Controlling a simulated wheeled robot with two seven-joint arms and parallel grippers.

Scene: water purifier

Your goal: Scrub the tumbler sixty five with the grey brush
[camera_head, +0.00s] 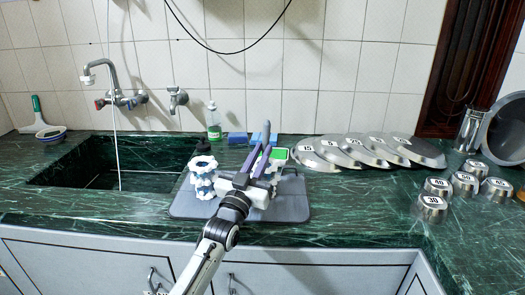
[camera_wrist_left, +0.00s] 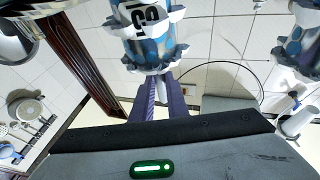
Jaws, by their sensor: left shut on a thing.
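My left gripper (camera_head: 262,158) is above the grey mat, with its purple fingers pointing up and away. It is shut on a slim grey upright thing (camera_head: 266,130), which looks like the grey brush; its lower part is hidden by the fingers. In the left wrist view the fingers (camera_wrist_left: 160,100) reach toward a blue-and-white ruffled tumbler (camera_wrist_left: 145,25) with a partly cut-off dark number that I cannot read surely. I cannot tell if brush and tumbler touch. Another blue-and-white tumbler (camera_head: 203,178) stands left of the gripper. My right gripper is out of view.
A grey mat (camera_head: 290,208) lies under the gripper. The sink (camera_head: 75,180) is at left. A soap bottle (camera_head: 213,122), blue sponges (camera_head: 237,138) and a green-edged item (camera_head: 279,155) stand behind. Numbered plates (camera_head: 365,148) and numbered steel cups (camera_head: 432,207) are at right.

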